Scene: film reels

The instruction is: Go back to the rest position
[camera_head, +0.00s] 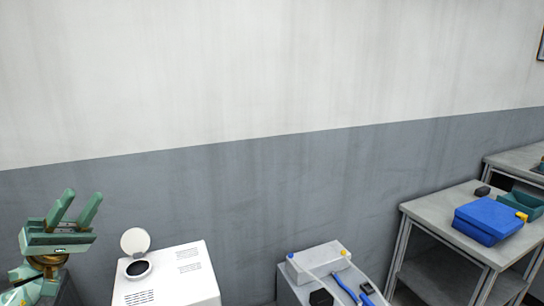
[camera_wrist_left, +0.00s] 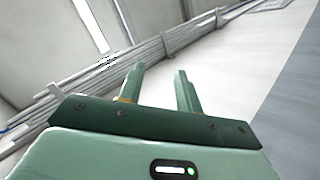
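My left gripper (camera_head: 77,208) is raised at the lower left of the head view, its two green fingers pointing up and apart. It is open and empty. In the left wrist view the same gripper (camera_wrist_left: 158,82) shows its fingers apart with nothing between them, against the wall and ceiling. My right gripper is in neither view.
A white machine (camera_head: 180,276) with an open round lid (camera_head: 135,241) stands right of my left gripper. A grey unit (camera_head: 320,260) with blue-handled tools (camera_head: 345,289) stands at bottom centre. A metal table (camera_head: 430,208) at right bears a blue case (camera_head: 488,220) and a green tray (camera_head: 520,201).

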